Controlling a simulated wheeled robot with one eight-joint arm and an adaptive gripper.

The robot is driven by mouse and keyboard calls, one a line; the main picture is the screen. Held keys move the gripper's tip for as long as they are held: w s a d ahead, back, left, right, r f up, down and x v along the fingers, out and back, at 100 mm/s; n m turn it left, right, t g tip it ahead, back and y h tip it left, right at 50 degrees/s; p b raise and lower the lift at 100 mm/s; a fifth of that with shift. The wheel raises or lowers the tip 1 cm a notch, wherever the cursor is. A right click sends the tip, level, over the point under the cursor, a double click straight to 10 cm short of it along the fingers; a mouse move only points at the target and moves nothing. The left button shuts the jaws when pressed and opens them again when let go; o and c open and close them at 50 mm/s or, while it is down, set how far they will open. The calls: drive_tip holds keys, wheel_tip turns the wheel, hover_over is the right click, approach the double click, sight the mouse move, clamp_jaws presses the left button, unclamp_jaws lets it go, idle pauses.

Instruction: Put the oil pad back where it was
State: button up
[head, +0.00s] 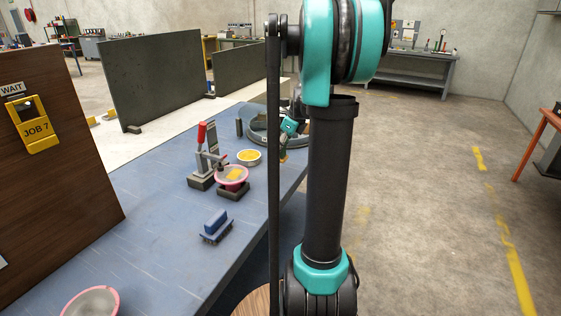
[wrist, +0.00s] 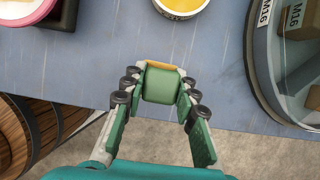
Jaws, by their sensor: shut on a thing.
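My gripper (wrist: 157,98) is shut on the oil pad (wrist: 160,86), a green block with a yellow-orange edge, in the wrist view. In the head view my gripper (head: 288,133) is over the bench's right edge, partly hidden by my arm. A small round tin (head: 249,155) with yellow inside stands on the bench just left of my gripper. Its near part shows at the top of the wrist view (wrist: 180,10), apart from the pad. A pink-flanged spool (head: 232,172) with a yellow patch on it sits in a dark holder beside a red-handled clamp (head: 202,133).
A round grey tray (head: 262,138) with boxes marked M16 stands behind my gripper; its rim (wrist: 256,75) is at right in the wrist view. A blue brush-like block (head: 215,225) and another pink-rimmed part (head: 92,302) lie nearer. The blue bench (head: 150,240) is otherwise fairly clear.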

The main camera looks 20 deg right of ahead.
sight(280, 160)
drive_tip(key=shift+f, duration=2.45)
drive_tip(key=shift+f, duration=0.1)
drive_tip(key=o, duration=1.1)
drive_tip(key=v, duration=1.2)
